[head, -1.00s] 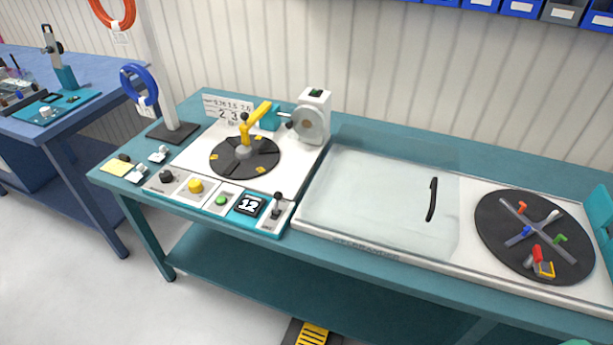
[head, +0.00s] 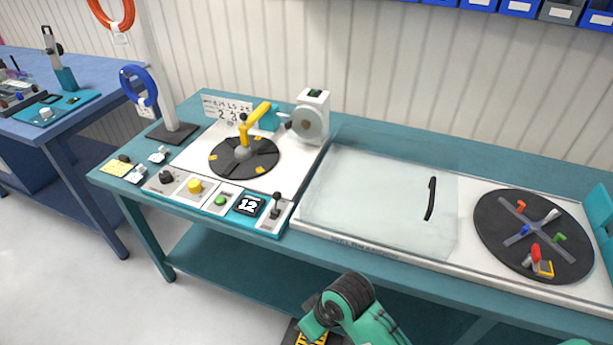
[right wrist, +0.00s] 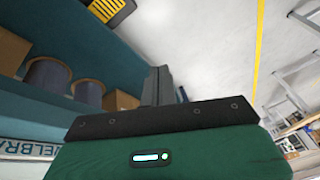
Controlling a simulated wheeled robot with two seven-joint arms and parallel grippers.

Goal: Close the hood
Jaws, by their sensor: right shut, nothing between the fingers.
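The hood (head: 375,205) is a clear, see-through panel with a black upright handle (head: 431,198) near its right edge. In the head view it lies over the left part of a long white bed on the bench. The dark round plate (head: 532,236) at the right of that bed is outside the panel, with small coloured parts on it. My right gripper (right wrist: 160,85) shows in the right wrist view as dark fingers together, empty and apart from the hood, beside the bench's underside. My left gripper is in neither view.
A teal bench (head: 400,150) carries a yellow-armed turntable (head: 244,158), a control strip (head: 220,200) and a grey-white machine head (head: 312,118). In the right wrist view, reels (right wrist: 48,80) and boxes stand on the lower shelf. A green and black arm link of mine is before the bench.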

